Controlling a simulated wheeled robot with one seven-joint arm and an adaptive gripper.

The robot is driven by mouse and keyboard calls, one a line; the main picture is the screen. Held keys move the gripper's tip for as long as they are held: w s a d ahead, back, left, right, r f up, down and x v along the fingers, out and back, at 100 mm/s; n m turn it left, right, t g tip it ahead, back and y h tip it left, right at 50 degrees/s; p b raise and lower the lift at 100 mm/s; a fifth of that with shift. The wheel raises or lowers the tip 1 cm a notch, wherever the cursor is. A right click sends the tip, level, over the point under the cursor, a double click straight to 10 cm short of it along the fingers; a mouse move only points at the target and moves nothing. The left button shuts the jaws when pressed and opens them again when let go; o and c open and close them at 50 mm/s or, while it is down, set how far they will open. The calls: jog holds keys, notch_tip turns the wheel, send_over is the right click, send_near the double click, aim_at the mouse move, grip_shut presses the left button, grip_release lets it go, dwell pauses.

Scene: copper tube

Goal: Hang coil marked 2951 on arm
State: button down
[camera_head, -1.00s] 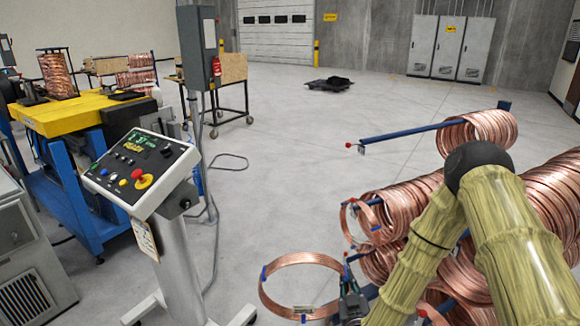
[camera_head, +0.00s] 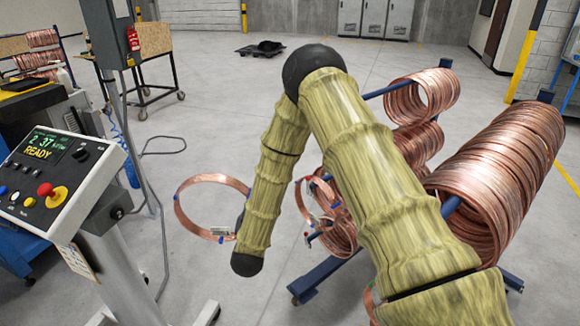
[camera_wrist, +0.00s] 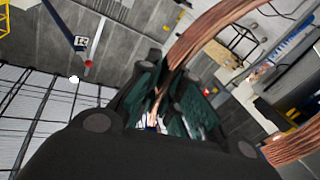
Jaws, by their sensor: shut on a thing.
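A thin copper coil (camera_head: 178,205) with a white tag (camera_head: 220,231) and blue ties hangs in the air left of my forearm in the head view; the tag's number is too small to read. My gripper (camera_wrist: 155,110) is shut on this coil, whose copper strands (camera_wrist: 200,38) pass between the fingers in the wrist view. In the head view my arm hides most of the gripper. In the wrist view a blue arm (camera_wrist: 70,30) with a red tip and white label shows at upper left, apart from the coil.
Large coil bundles (camera_head: 500,175) fill the rack at right, with smaller coils (camera_head: 335,225) lower behind my arm. The rack's blue foot (camera_head: 315,280) stands on the floor. A control console (camera_head: 55,190) stands at left. Open floor (camera_head: 220,110) lies beyond the held coil.

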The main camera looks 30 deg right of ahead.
jog(key=s+d+r+m+g+h+b, duration=0.1)
jog(key=s+d+r+m+g+h, duration=0.1)
jog(key=d+r+m+g+h, duration=0.9)
jog(key=w+d+f+y+b, duration=0.1)
jog(key=w+d, duration=0.2)
jog(key=d, duration=1.4)
jog(key=w+d+f+n+g+y+b, duration=0.1)
jog(key=w+d, duration=0.3)
jog(key=d, duration=1.3)
jog(key=shift+b, duration=0.6)
dwell(2.5)
dwell(0.4)
